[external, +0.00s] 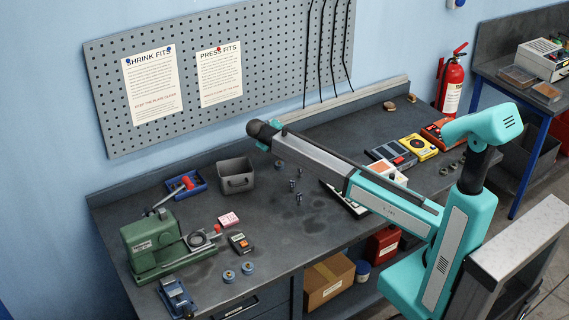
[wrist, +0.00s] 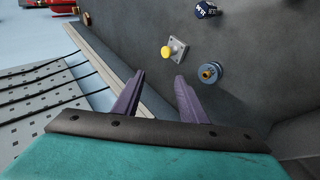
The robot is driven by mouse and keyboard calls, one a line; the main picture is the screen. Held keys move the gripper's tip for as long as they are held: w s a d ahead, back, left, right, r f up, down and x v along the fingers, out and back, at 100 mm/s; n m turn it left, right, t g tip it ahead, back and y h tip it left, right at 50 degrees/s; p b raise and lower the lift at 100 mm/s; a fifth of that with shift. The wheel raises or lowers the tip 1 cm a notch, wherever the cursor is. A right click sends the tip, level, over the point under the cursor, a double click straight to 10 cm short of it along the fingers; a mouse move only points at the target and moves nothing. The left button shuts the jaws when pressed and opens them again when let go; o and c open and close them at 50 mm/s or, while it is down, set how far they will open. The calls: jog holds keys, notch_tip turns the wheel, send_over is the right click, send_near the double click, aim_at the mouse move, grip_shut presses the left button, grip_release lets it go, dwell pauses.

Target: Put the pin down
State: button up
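In the wrist view my gripper (wrist: 159,76) has two purple fingers standing apart, with bare bench showing between them. No pin is visible in the fingers. A square metal plate (wrist: 180,57) lies on the bench ahead of the fingertips, with a short yellow round-topped piece (wrist: 168,51) on it. I cannot tell whether that piece is the pin. A blue disc (wrist: 211,73) with a brass-coloured centre sits to its right. In the external view the fingers are hidden, and small upright pieces (external: 298,198) stand on the bench below my arm, too small to identify.
A dark labelled piece (wrist: 206,9) lies farther off. A grey bin (external: 236,177), a blue tray (external: 187,186) and a green machine (external: 152,248) stand at the left. Meters (external: 418,147) line the right. A pegboard (external: 215,70) rises behind. The bench front centre is fairly clear.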

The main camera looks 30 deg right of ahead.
jog(key=s+a+r+m+g+y+p, duration=0.1)
jog(key=s+m+g+y+p, duration=0.1)
jog(key=s+y+p, duration=0.35)
notch_tip(320, 180, up, 4)
jog(key=m+g+y+p, duration=0.2)
jog(key=m+y+p, duration=0.1)
jog(key=p, duration=0.4)
send_over(292, 181)
jog(key=shift+s, duration=0.25)
jog(key=shift+f+b, duration=1.85)
jog(key=shift+f, duration=2.5)
jog(key=shift+f, duration=0.1)
jog(key=shift+w+f+b, duration=0.1)
jog(key=shift+f+b, duration=1.5)
jog(key=shift+f, duration=0.9)
